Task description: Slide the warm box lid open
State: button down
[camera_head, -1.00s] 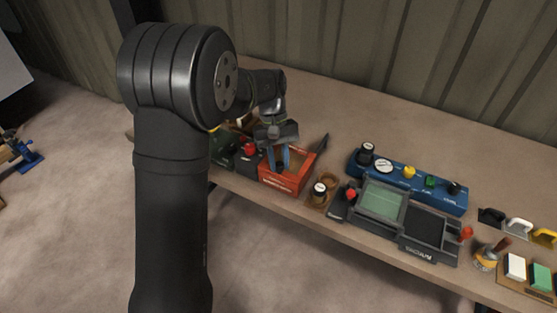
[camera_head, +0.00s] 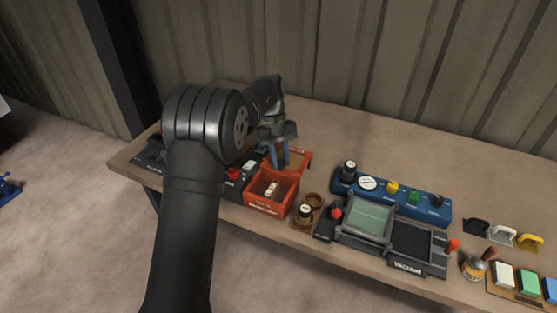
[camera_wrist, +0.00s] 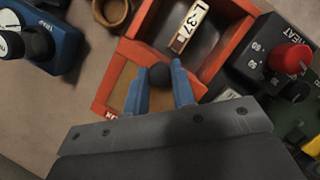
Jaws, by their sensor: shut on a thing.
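The warm box (camera_head: 268,207) is an orange-red open-topped box near the front edge of the bench. Its inside shows, with a pale piece (camera_head: 271,188) lying in it; in the wrist view this piece (camera_wrist: 190,27) carries a label that seems to read L37. The lid (camera_wrist: 103,95), orange-framed with a tan panel, lies off the opening, on the box's back side (camera_head: 301,157). My gripper (camera_wrist: 159,75) has its blue fingers on either side of the lid's black knob (camera_wrist: 160,76), shut on it. In the head view my gripper (camera_head: 278,163) is behind the opening.
A dark heat control with a red knob (camera_wrist: 291,58) stands beside the box. Wooden cups (camera_head: 305,210) stand to its right. A blue panel with knobs (camera_head: 390,197) and a grey vacuum unit (camera_head: 410,241) are farther right. Bare bench lies behind the blue panel.

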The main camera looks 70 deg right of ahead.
jog(key=c, duration=1.2)
grip_release()
jog(key=shift+c, duration=0.2)
jog(key=v, duration=1.2)
jog(key=shift+a, duration=0.1)
jog(key=x, duration=1.2)
jog(key=shift+f, duration=0.15)
jog(key=shift+a, duration=0.65)
